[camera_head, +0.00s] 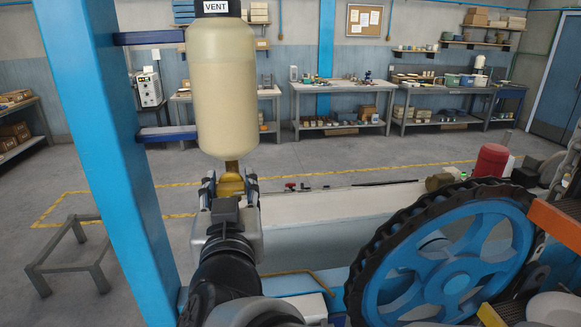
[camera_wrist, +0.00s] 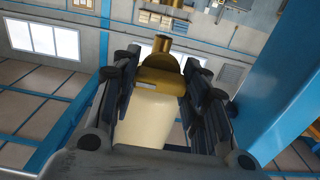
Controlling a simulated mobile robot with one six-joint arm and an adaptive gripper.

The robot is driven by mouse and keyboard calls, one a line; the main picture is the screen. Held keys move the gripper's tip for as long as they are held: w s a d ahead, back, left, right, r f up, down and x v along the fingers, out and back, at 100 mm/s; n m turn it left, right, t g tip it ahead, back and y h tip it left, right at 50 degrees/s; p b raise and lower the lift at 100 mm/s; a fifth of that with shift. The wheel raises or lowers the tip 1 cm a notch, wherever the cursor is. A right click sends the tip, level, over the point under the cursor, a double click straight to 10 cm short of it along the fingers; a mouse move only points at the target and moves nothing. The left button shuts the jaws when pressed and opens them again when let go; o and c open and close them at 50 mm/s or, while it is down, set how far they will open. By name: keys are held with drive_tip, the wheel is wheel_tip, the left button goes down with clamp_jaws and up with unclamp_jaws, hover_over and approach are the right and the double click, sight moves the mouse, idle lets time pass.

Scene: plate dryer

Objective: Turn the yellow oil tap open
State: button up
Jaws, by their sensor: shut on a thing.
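The yellow oil tap (camera_head: 231,184) sits under a cream tank (camera_head: 222,95) labelled VENT. My gripper (camera_head: 229,186) is below the tank, with a finger on each side of the tap. In the wrist view the brass-yellow tap (camera_wrist: 160,75) lies between the two dark fingers of my gripper (camera_wrist: 162,90), and the tank (camera_wrist: 148,122) shows behind it. My gripper is shut on the tap. The exact contact of the fingertips is partly hidden, and I cannot tell the tap's turn angle.
A blue post (camera_head: 100,130) with brackets stands just left of the tank. A large blue wheel with a dark toothed rim (camera_head: 440,262) is at the right. A grey metal stand (camera_head: 70,258) is on the floor at left. Workbenches line the back wall.

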drive_tip(key=shift+m+b, duration=0.3)
drive_tip(key=shift+m, duration=0.1)
drive_tip(key=m+b, duration=0.2)
drive_tip(key=m, duration=0.1)
drive_tip(key=shift+f+m, duration=0.1)
drive_tip(key=shift+m, duration=0.2)
drive_tip(key=m+b, duration=0.3)
drive_tip(key=m, duration=0.2)
drive_tip(key=shift+b, duration=0.4)
drive_tip(key=m+b, duration=0.3)
drive_tip(key=m, duration=0.2)
drive_tip(key=shift+d, duration=0.1)
drive_tip(key=shift+m+b, duration=0.95)
drive_tip(key=shift+m, duration=0.85)
drive_tip(key=o, duration=1.1)
